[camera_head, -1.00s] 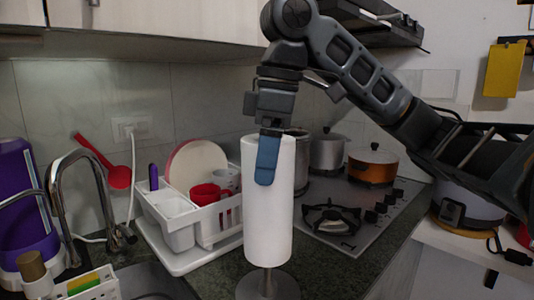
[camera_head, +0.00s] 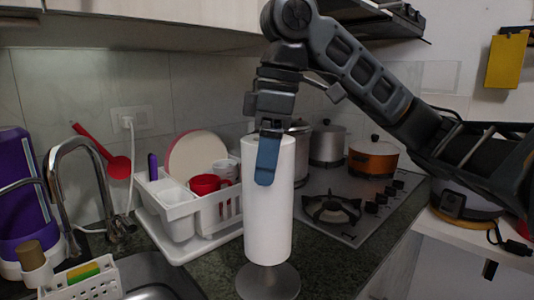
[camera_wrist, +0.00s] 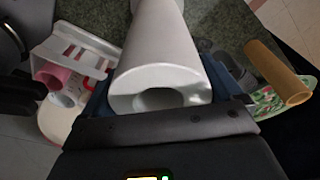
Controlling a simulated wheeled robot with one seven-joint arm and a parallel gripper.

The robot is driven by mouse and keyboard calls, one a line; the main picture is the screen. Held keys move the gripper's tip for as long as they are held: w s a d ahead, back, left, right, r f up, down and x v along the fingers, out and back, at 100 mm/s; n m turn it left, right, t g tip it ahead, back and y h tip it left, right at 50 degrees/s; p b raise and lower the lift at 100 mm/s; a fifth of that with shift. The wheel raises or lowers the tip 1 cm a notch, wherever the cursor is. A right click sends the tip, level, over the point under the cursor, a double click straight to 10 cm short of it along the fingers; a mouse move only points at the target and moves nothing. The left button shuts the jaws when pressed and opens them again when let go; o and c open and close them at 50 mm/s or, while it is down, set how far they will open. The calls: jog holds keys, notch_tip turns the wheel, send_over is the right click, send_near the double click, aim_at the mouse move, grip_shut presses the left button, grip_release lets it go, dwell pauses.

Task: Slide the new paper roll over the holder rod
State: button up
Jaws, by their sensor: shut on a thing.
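The white paper roll (camera_head: 268,205) is upright in the head view. My gripper (camera_head: 267,160) is shut on its upper end from above, with one blue finger across its near side. A grey holder base (camera_head: 268,283) stands on the counter directly below the roll. The roll's lower end is close above the base; contact is unclear. The rod is mostly hidden, so how far it is inside the roll cannot be seen well. In the wrist view, the roll (camera_wrist: 155,45) lies between both blue fingers, its hollow core facing the camera; no rod shows clearly inside.
A white dish rack (camera_head: 182,222) with red cups stands left of the roll. The stove (camera_head: 345,210) with pots is to the right. A sink and tap (camera_head: 75,180) are at far left. In the wrist view, a brown cardboard tube (camera_wrist: 278,72) lies to the right.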

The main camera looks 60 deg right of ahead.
jog(key=shift+f+b, duration=1.45)
jog(key=shift+f, duration=1.2)
jog(key=o, duration=1.1)
jog(key=shift+s+d+r+p, duration=0.1)
jog(key=shift+s+r+p, duration=0.1)
jog(key=shift+r, duration=1.1)
jog(key=shift+s+d+r+p, duration=0.1)
jog(key=shift+s+r+p, duration=0.05)
jog(key=shift+r, duration=1.15)
jog(key=shift+s+d+r+p, duration=0.1)
jog(key=shift+s+r+p, duration=0.1)
jog(key=shift+r, duration=1.1)
